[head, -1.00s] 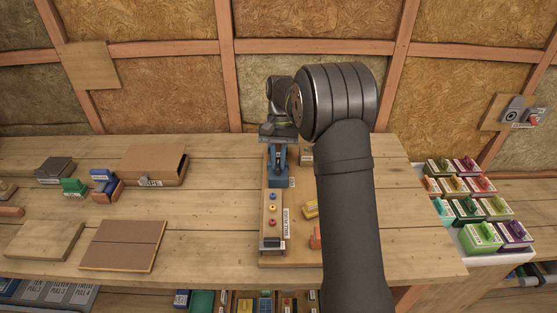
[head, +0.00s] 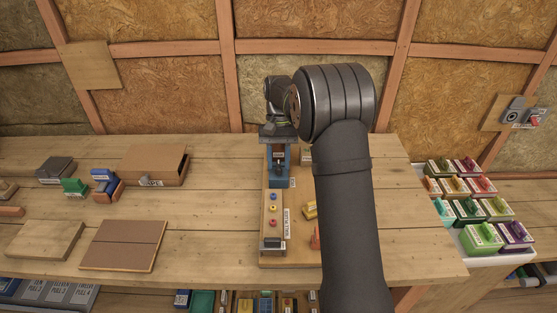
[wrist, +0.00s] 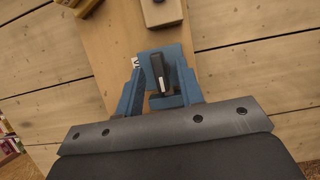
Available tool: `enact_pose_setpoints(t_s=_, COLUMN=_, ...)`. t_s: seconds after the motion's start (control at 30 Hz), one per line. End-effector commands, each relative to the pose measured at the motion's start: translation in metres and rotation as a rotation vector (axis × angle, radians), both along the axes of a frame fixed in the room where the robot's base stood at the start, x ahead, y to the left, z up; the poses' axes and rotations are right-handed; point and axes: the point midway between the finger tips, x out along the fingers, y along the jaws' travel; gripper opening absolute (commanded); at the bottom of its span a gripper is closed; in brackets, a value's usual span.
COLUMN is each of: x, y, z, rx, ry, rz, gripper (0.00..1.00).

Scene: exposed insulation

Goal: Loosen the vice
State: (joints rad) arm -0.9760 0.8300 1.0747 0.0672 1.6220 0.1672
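The vice is blue, on the wooden board, largely hidden under my gripper. In the wrist view its blue body (wrist: 176,52) shows beyond my fingertips, with an upright dark handle (wrist: 159,72) in front of it. My gripper (wrist: 160,86) is open, with one blue finger on each side of the handle and visible gaps between. In the head view my gripper (head: 278,168) hangs over the far end of the board, and the vice's lower blue edge (head: 279,184) shows below it. I cannot tell whether the fingers touch the vice body.
The board (head: 278,262) also carries a strip with coloured buttons (head: 273,208) and yellow and orange pieces on its right. A cardboard box (head: 155,165), small blocks and flat panels lie left. Several coloured boxes (head: 480,237) stand right. The bench between box and board is clear.

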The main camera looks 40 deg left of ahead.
Motion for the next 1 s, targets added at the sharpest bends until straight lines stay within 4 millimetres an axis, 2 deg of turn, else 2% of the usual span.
enact_pose_setpoints(t_s=0.27, x=0.002, y=0.002, z=0.005, rx=0.000, ry=0.000, rz=-0.001, gripper=0.35)
enact_pose_setpoints(t_s=0.37, x=0.005, y=0.005, z=0.017, rx=0.002, ry=-0.001, rz=-0.001, gripper=0.35)
enact_pose_setpoints(t_s=0.73, x=0.025, y=0.026, z=0.085, rx=0.002, ry=-0.001, rz=0.000, gripper=0.35)
enact_pose_setpoints(t_s=1.0, x=0.031, y=0.032, z=0.108, rx=0.000, ry=0.000, rz=0.000, gripper=0.35)
